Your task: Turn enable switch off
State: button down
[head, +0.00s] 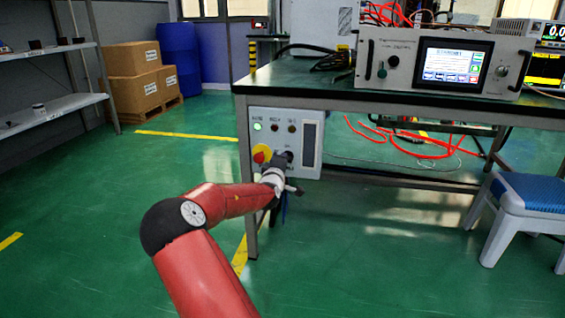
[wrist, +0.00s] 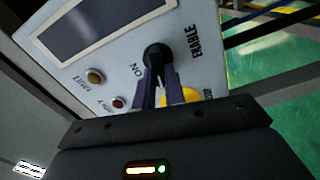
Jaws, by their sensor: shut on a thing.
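The enable switch (wrist: 157,55) is a black rotary knob on a pale control panel (head: 301,169), with "ENABLE" and "ON" printed beside it in the wrist view. My gripper (wrist: 160,80) is at the knob, its two narrow fingers closed on the knob's sides. A green lamp (head: 258,126) at the panel's upper left is lit.
A red emergency button on a yellow base (head: 260,154) sits close left of my gripper. The panel hangs under a dark workbench (head: 290,90), near its leg. A stool with a blue seat (head: 535,192) stands at right. The green floor at left is clear.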

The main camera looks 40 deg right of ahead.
jog(key=shift+f+n, duration=0.2)
jog(key=shift+n, duration=0.9)
jog(key=c, duration=1.5)
grip_release()
jog(key=shift+o, duration=0.2)
jog(key=v, duration=0.7)
jog(key=shift+s+a, duration=0.2)
jog(key=shift+a, duration=0.15)
